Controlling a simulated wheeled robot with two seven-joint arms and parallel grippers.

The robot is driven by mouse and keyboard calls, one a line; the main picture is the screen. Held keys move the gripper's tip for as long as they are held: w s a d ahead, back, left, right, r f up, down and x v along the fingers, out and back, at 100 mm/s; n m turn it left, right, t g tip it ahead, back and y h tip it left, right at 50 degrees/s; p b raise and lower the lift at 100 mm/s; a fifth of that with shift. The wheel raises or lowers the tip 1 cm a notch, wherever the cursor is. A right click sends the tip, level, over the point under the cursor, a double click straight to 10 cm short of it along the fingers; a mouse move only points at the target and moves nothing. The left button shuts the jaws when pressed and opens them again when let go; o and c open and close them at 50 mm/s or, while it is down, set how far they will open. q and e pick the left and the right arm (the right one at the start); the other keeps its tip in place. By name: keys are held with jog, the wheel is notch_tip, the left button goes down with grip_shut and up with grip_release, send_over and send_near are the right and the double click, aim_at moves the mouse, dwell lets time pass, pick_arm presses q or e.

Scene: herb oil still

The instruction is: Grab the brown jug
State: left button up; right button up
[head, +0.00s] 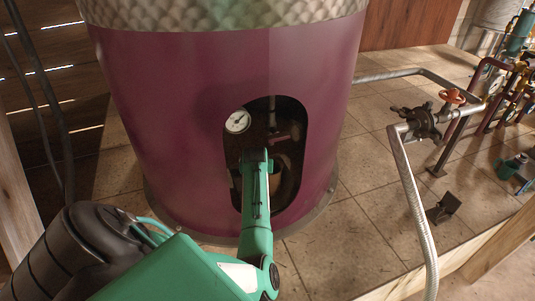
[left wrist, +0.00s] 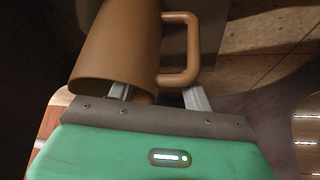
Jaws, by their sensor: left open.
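The brown jug (left wrist: 118,42) fills the upper left of the left wrist view, tilted in the picture, with its handle (left wrist: 192,48) on the right. My left gripper (left wrist: 157,97) is open right at the jug. One grey finger shows by the jug's lower body and the other just beyond the lower end of the handle. The fingertips are partly hidden, and I cannot tell whether they touch the jug. In the head view my left arm reaches into the dark opening (head: 290,112) of the purple still, where the gripper is hidden. My right gripper is not in view.
The purple still (head: 170,120) surrounds the opening, and its rim is close around my arm. A round gauge (head: 238,121) sits at the opening's upper left. A valve (head: 424,120) with a pale hose (head: 415,200) stands to the right. Tiled floor (head: 360,235) lies clear between.

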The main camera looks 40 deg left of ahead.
pick_arm(q)
grip_shut()
dwell(0.4)
jog(key=shift+r, duration=0.15)
